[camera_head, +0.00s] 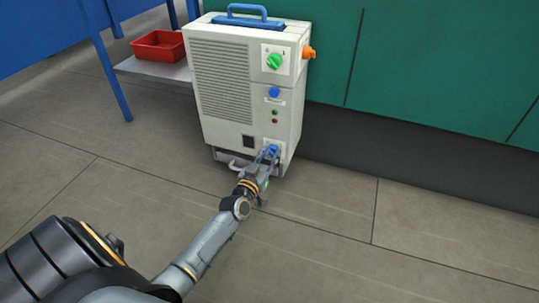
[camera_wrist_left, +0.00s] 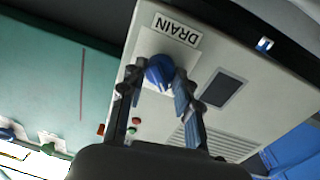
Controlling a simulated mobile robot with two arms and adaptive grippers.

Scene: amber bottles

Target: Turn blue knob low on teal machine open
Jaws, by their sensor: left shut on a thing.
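The machine (camera_head: 222,130) is an off-white box standing on the floor against a teal panel; its body does not look teal. In the left wrist view this knob (camera_wrist_left: 159,69) is on a white plate beside a label reading DRAIN. My left gripper (camera_head: 267,155) reaches the knob from the front, and its fingers (camera_wrist_left: 160,84) are shut on the knob's two sides. The fingers hide part of the knob, and I cannot tell how far it is turned. My right gripper is not in view.
Higher on the same face are a green knob (camera_head: 274,61), another blue knob (camera_head: 273,92) and small lights. An orange knob (camera_head: 308,52) sticks out at the right. A red bin (camera_head: 158,45) stands on a low shelf at the left. The floor in front is clear.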

